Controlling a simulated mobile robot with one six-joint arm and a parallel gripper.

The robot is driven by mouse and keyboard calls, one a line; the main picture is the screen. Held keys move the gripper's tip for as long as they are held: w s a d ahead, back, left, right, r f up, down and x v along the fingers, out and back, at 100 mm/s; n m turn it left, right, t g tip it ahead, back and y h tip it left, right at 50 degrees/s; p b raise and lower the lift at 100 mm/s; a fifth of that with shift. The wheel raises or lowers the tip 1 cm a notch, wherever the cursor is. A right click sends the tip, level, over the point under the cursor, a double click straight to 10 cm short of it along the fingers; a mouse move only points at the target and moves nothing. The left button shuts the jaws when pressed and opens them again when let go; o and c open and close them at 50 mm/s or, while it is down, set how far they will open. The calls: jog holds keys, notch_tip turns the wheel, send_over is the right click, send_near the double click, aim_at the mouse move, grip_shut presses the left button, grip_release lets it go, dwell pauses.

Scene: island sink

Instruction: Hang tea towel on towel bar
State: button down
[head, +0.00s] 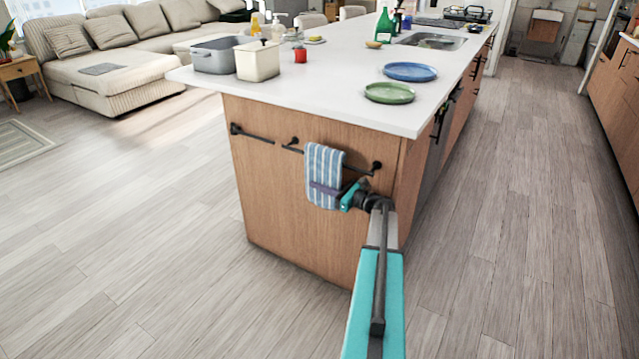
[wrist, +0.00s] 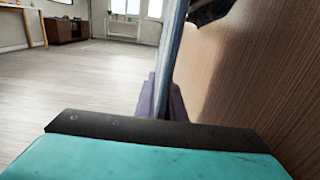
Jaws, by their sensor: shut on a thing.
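The blue and white striped tea towel (head: 324,165) hangs down at the end panel of the island. Its upper part covers a stretch of the right-hand black towel bar (head: 357,168); I cannot tell whether it lies over the bar or only in front of it. My gripper (head: 323,188) is shut on the towel's lower half, with a dark finger across its front. In the wrist view the towel (wrist: 171,55) shows edge-on as a thin upright strip between the purple fingers of my gripper (wrist: 163,100), close beside the wooden panel.
A second black bar (head: 258,136) is on the panel to the left. The white countertop (head: 335,95) overhangs above, with a green plate (head: 390,93) and a blue plate (head: 410,72) near its edge. The floor (head: 130,230) left of the island is clear.

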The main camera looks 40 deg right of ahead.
jog(key=shift+f, duration=1.2)
jog(key=c, duration=1.8)
grip_release()
jog(key=shift+o, duration=0.2)
jog(key=v, duration=1.3)
jog(key=shift+s, duration=0.4)
jog(key=shift+f, duration=0.1)
